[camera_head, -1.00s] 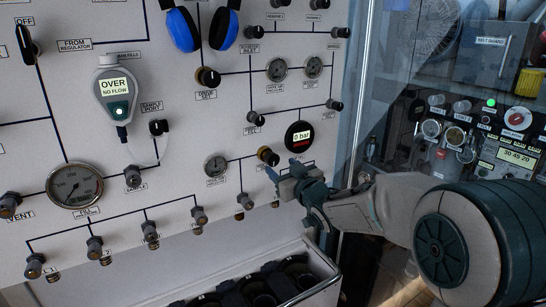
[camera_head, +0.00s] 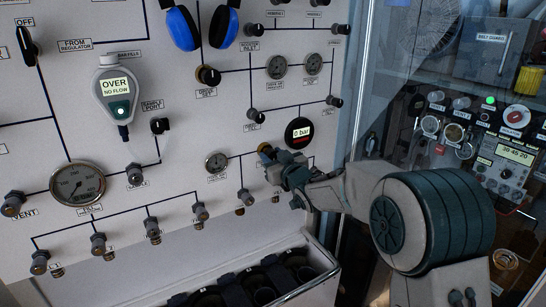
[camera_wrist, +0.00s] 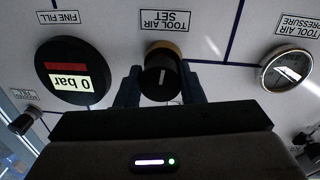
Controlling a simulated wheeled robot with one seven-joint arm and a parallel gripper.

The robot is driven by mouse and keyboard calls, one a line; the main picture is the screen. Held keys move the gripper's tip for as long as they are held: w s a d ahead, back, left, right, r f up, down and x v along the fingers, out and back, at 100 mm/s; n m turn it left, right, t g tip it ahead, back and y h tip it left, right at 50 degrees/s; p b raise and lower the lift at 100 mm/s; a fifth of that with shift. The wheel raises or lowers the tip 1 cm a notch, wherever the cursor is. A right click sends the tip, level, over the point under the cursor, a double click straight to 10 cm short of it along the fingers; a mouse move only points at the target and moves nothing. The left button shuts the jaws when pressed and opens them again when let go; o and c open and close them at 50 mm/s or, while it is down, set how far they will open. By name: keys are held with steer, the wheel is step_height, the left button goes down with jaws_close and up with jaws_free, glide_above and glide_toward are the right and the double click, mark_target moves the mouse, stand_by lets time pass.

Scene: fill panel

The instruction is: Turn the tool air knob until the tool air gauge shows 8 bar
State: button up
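The tool air knob is dark with a brass-coloured collar. It sits in the middle of the wrist view (camera_wrist: 162,75) under an upside-down TOOL AIR SET label, with a white mark on its face. In the head view its collar (camera_head: 265,148) shows just above my gripper (camera_head: 275,165). In the wrist view my gripper (camera_wrist: 161,88) has one finger on each side of the knob, apart; contact is not clear. The tool air gauge (camera_wrist: 287,69) is a round dial at the right of the wrist view and left of the knob in the head view (camera_head: 217,162). Its reading is too small to tell.
A round black display (camera_head: 299,132) reading 0 bar is close to the knob; it also shows in the wrist view (camera_wrist: 73,70). Another small knob (camera_head: 244,197) sits below left. An open black-lined bin (camera_head: 320,272) is below the panel. A glass partition (camera_head: 352,110) stands right.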

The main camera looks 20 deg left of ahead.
steer(key=shift+d+f+m+b, duration=0.1)
steer(key=shift+m+b, duration=0.5)
steer(key=shift+m, duration=0.5)
steer(key=o, duration=0.9)
steer(key=shift+o, duration=0.2)
steer(key=b+v, duration=0.3)
steer(key=v, duration=1)
steer(key=shift+s+d+r, duration=0.25)
steer(key=shift+o, duration=0.3)
stand_by(0.6)
